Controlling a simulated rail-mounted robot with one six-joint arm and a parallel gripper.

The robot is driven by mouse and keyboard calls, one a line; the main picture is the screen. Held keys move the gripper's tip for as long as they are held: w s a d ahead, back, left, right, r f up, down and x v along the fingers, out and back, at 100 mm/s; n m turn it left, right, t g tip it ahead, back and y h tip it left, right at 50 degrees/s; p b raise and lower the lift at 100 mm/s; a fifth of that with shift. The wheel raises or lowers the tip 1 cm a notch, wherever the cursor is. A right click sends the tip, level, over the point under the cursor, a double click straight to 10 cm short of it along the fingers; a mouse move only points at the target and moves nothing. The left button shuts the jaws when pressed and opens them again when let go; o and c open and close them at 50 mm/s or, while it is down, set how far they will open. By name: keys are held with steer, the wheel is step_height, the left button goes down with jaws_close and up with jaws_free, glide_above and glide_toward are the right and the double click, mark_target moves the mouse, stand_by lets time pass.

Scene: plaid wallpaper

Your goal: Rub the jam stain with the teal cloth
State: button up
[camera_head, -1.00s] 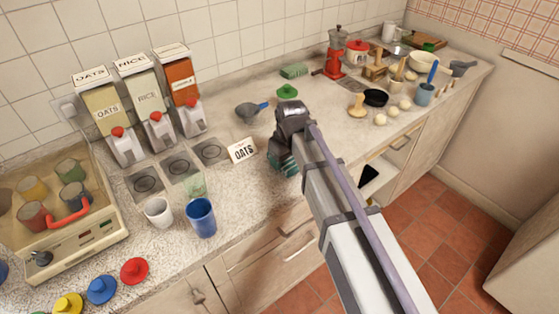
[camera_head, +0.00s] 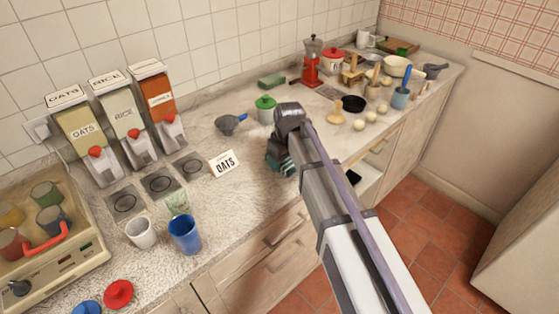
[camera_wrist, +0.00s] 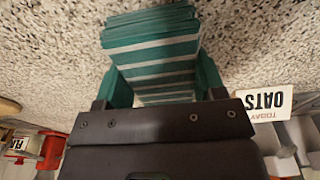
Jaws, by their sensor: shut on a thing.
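My gripper (camera_head: 281,163) is low over the speckled counter near its front edge, to the right of the OATS card (camera_head: 224,163). In the wrist view my gripper (camera_wrist: 160,82) is shut on the teal cloth (camera_wrist: 152,52), a folded stack with pale stripes between its teal fingers. The cloth is close to the counter; I cannot tell whether it touches. In the head view the cloth is hard to tell from the fingers. I see no jam stain in either view; it may be hidden under the cloth or arm.
Behind my gripper stand a green-lidded pot (camera_head: 265,110) and a grey pan (camera_head: 230,125). A blue cup (camera_head: 185,234) and a white cup (camera_head: 141,232) stand at the left front. A black pan (camera_head: 353,104) and pale balls lie to the right.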

steer(key=shift+w+d, duration=1.15)
steer(key=shift+r, duration=0.2)
step_height(320, 180, up, 6)
steer(key=p, duration=0.6)
steer(key=shift+f, duration=0.1)
step_height(320, 180, up, 3)
steer(key=p, duration=0.3)
